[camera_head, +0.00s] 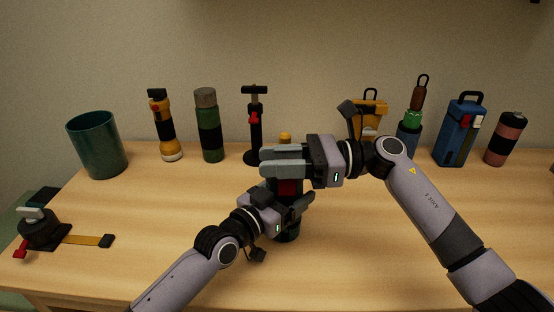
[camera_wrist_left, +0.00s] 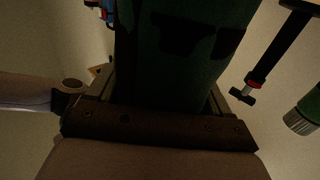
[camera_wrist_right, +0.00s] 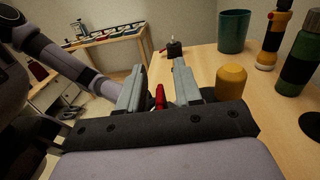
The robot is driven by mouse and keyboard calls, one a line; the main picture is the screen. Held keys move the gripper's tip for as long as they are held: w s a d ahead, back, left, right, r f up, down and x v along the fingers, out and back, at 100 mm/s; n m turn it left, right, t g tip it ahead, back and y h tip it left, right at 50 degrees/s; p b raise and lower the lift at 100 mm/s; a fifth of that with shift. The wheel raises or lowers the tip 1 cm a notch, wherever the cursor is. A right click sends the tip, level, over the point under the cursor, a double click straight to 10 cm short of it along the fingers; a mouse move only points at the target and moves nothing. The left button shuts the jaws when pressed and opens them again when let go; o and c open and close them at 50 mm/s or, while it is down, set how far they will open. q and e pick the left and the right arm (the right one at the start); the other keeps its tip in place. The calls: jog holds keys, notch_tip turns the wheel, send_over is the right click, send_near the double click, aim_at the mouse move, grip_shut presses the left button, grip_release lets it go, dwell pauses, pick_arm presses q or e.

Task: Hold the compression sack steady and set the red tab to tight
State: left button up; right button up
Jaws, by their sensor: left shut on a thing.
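The compression sack (camera_head: 288,237) stands upright at the middle of the table, mostly hidden behind my grippers. Its dark green body (camera_wrist_left: 180,50) with black patches fills the middle of the left wrist view. My left gripper (camera_head: 288,205) is shut on the sack's body from the left. My right gripper (camera_head: 275,161) is above it, reaching in from the right, with its fingers apart. In the right wrist view the red tab (camera_wrist_right: 160,97) shows between the two fingers, with gaps visible beside it. Whether a finger touches it cannot be told. The tab's setting is not readable.
A yellow-topped thing (camera_head: 285,137) is just behind my right gripper. A row of objects stands along the back, including a green cup (camera_head: 98,145), a flashlight (camera_head: 164,125), a green bottle (camera_head: 208,125) and a blue case (camera_head: 458,132). A strapped device (camera_head: 42,232) lies left. The right front table is clear.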

grip_shut()
dwell(1.4)
